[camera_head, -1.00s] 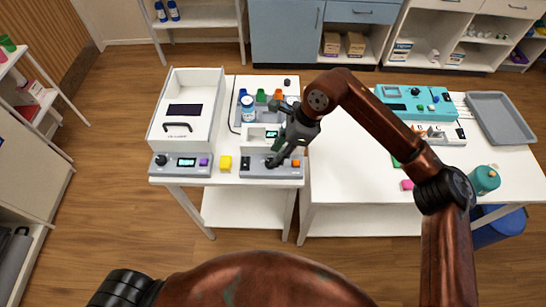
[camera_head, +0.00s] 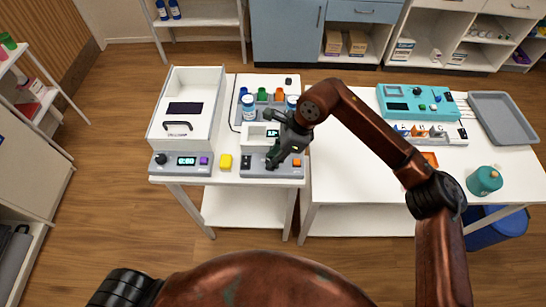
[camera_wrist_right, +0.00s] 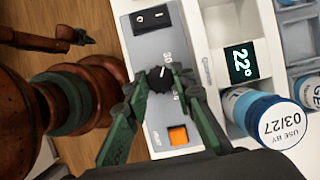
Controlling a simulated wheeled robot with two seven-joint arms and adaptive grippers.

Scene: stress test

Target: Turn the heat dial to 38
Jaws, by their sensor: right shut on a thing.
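The heat dial (camera_wrist_right: 160,79) is a small black knob with a white mark on a grey control panel (camera_wrist_right: 152,46). A "30" is printed beside it; the other scale marks are too small or covered to read. My right gripper (camera_wrist_right: 158,84) is shut on the dial, one green finger on each side. In the head view the right gripper (camera_head: 273,161) is over the same panel (camera_head: 254,173) at the front of the left table. A display (camera_wrist_right: 241,64) beside the panel reads 22°.
The panel also has a black rocker switch (camera_wrist_right: 153,17) and an orange button (camera_wrist_right: 178,135). A "USE BY 03/27" bottle (camera_wrist_right: 277,118) stands close to the gripper. A yellow block (camera_head: 225,162) and a white drawer-like unit (camera_head: 208,130) are to the left.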

